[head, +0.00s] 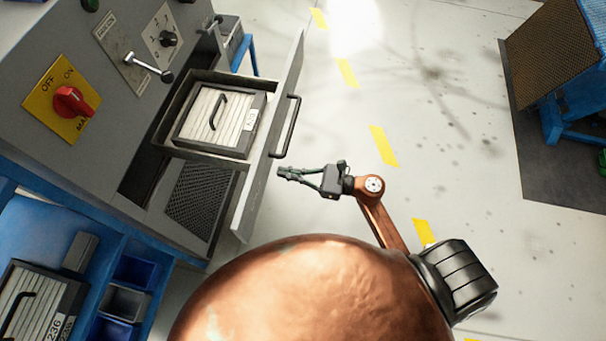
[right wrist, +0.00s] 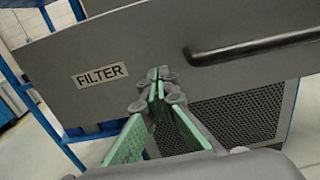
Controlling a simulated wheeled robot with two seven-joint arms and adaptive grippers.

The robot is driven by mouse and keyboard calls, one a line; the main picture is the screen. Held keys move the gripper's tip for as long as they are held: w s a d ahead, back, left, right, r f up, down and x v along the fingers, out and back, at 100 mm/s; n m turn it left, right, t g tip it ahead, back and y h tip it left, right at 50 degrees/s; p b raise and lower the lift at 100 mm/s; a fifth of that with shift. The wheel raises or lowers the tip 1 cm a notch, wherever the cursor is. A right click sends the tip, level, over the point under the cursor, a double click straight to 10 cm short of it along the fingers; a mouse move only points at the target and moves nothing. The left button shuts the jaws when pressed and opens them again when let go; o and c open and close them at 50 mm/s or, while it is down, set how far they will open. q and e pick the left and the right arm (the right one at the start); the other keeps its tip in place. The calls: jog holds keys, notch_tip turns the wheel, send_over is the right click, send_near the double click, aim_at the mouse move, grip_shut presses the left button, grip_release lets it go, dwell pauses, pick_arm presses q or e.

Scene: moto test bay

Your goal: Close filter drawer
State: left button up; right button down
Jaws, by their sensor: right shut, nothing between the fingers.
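The filter drawer (head: 268,140) is pulled out from the grey cabinet, with a pleated filter (head: 215,115) lying in it. Its front panel carries a dark bar handle (head: 291,126). In the right wrist view, the drawer front (right wrist: 150,60) shows a FILTER label (right wrist: 101,75) and part of the handle (right wrist: 250,47). My right gripper (head: 281,172) is shut and empty, just outside the drawer front, below the handle in the head view. In the right wrist view, its fingertips (right wrist: 158,78) are in front of the panel, between label and handle; contact cannot be told. My left gripper is not in view.
The cabinet has a red switch (head: 72,101) on a yellow plate and a lever (head: 148,66). A blue bench at lower left holds another filter (head: 40,300) and bins (head: 125,300). Open floor with yellow dashes (head: 383,146) lies to the right.

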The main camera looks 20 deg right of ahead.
aim_at(265, 169)
jog(key=shift+x, duration=1.7)
